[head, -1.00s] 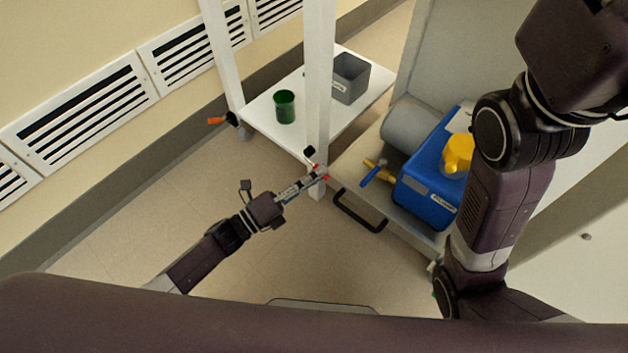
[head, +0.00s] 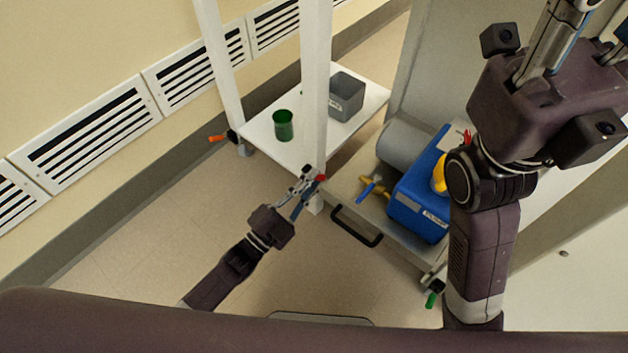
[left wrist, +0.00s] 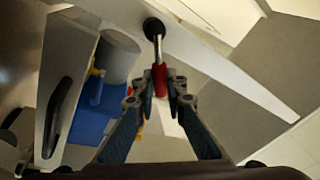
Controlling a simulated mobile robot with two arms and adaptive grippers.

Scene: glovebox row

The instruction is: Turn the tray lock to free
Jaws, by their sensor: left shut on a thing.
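The tray lock is a small lever with a red grip (left wrist: 160,80) and a dark round end (left wrist: 153,28) in the left wrist view. In the head view its red part (head: 321,177) shows beside the white post, at the tray's near left corner. My left gripper (head: 311,178) is shut on the red grip, and its fingers close around it in the left wrist view (left wrist: 156,88). The fingers hide part of the lever, so its exact angle is hard to tell. The tray (head: 405,238) has a black handle (head: 357,226). My right gripper (head: 580,30) is at the top right, fingertips cut off.
On the tray stand a blue container (head: 415,200) and a grey cylinder (head: 403,146), with a yellow and blue valve (head: 372,188) beside them. A white cart shelf (head: 265,130) holds a green cup (head: 283,125) and a grey bin (head: 346,97). Floor at left is clear.

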